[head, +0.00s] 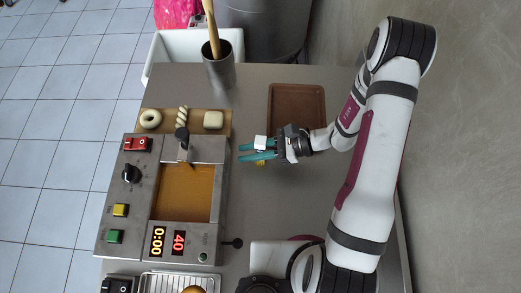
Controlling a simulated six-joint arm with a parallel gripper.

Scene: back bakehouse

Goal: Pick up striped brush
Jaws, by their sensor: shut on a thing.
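My gripper (250,151) has teal fingers and is over the steel worktop, just right of the fryer. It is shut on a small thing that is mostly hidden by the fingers. A small white block (260,141) shows at the upper finger; I cannot tell whether it is part of the held thing. A yellow bit (261,163) shows just below the lower finger. No stripes can be made out at this size, so I cannot confirm that it is the striped brush.
A fryer (222,150) with brown oil stands left of my gripper. A board (166,122) with several pastries lies behind it. A steel pot (220,70) holds wooden-handled tools. A brown tray (297,108) lies behind my gripper. The worktop (290,205) in front is clear.

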